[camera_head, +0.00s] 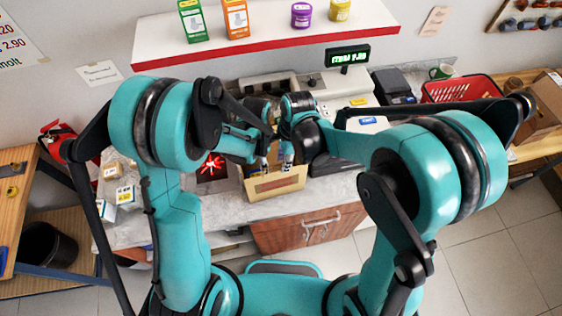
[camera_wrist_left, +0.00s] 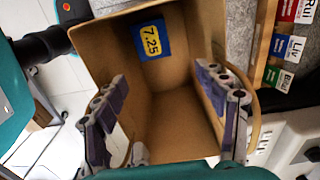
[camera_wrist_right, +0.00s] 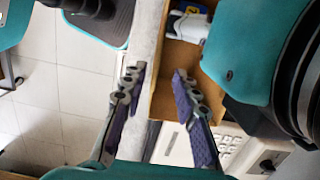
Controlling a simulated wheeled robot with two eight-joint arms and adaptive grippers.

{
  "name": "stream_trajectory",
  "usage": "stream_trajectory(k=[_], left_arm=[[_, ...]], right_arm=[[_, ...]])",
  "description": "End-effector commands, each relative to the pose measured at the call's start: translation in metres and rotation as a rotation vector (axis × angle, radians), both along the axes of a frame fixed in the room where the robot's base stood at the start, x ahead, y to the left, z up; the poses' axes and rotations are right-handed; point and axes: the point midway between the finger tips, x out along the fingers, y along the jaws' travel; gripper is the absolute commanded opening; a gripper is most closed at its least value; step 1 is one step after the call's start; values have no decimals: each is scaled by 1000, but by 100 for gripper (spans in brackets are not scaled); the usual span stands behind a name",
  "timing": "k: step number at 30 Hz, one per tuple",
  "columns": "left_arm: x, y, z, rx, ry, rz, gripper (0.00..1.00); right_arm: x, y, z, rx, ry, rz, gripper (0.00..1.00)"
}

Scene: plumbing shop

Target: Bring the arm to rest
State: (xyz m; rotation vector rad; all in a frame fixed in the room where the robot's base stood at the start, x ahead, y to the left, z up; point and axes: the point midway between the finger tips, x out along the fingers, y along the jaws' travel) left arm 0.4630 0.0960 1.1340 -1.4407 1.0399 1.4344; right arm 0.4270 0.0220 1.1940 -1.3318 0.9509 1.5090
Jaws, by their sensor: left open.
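My left gripper (camera_wrist_left: 165,88) is open, its two fingers spread over the mouth of a brown open-topped bag or box (camera_wrist_left: 188,118). No object shows between those fingertips, only the container's inside with a blue and yellow 7.25 label (camera_wrist_left: 152,41). My right gripper (camera_wrist_right: 160,73) is open, its fingertips apart beside the container's edge (camera_wrist_right: 180,82). In the head view both grippers hang close together at the container (camera_head: 275,186) on the counter. My bent arms hide part of the counter there.
A white shelf (camera_head: 265,38) with several packages is behind. A cardboard box (camera_head: 546,105) stands at the right. Floor is clear at lower right.

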Motion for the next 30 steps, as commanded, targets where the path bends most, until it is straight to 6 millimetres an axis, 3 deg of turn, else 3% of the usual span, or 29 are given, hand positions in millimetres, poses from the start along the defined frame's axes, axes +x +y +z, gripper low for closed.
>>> stream_trajectory(k=[3,14,20,28,30], left_arm=[[0,3,-6,0,0,6,72],[0,4,-6,0,0,10,72],[0,4,-5,0,0,10,72],[0,3,-4,0,0,6,72],[1,2,-18,0,1,6,72]], right_arm=[[-4,2,10,20,20,1,29],[-4,1,8,19,21,3,29],[-4,5,-16,18,20,4,29],[-6,14,-71,17,17,4,29],[-6,13,-70,17,16,1,29]])
